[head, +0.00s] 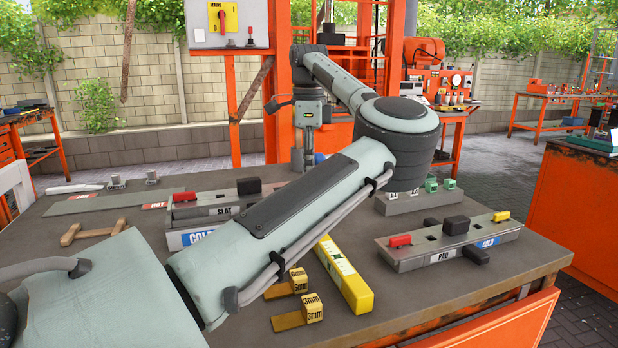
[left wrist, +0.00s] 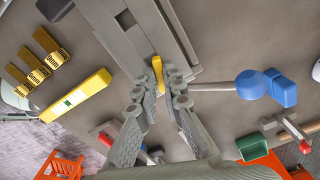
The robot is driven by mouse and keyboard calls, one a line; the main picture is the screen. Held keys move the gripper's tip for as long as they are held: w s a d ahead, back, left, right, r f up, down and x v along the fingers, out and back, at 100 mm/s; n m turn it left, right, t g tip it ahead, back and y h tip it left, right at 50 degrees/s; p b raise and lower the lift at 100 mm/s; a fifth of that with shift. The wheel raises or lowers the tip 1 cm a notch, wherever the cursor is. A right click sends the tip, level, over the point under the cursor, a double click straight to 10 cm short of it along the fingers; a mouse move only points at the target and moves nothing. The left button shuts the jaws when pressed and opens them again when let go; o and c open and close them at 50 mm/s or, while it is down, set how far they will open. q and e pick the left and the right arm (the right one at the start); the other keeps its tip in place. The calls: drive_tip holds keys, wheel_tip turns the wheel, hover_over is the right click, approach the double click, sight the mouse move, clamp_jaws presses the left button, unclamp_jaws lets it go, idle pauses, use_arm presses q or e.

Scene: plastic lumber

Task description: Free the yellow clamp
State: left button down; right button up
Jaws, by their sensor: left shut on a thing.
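The slot fixture (head: 212,210), with a red clamp (head: 185,197) at its left end and a black block (head: 248,186) on top, stands at the back left of the bench. Its right end is hidden behind my arm in the head view. In the left wrist view a yellow clamp (left wrist: 157,74) is at the end of the grey fixture (left wrist: 150,35). My left gripper (left wrist: 160,88) is shut on this clamp. In the head view the fingers (head: 302,157) point down, partly hidden. A second yellow clamp (head: 501,216) sits on the pad fixture (head: 415,262) at right.
A blue-headed tool (left wrist: 265,85) lies close to my left gripper. Green-topped blocks (head: 432,186) stand behind the pad fixture. The bench's front right corner is clear.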

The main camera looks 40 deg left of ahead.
use_arm(q)
drive_tip(key=n, duration=0.4)
drive_tip(key=c, duration=1.5)
unclamp_jaws()
drive_tip(key=shift+r, duration=0.1)
drive_tip(key=shift+r, duration=3.45)
drive_tip(key=shift+f, duration=0.1)
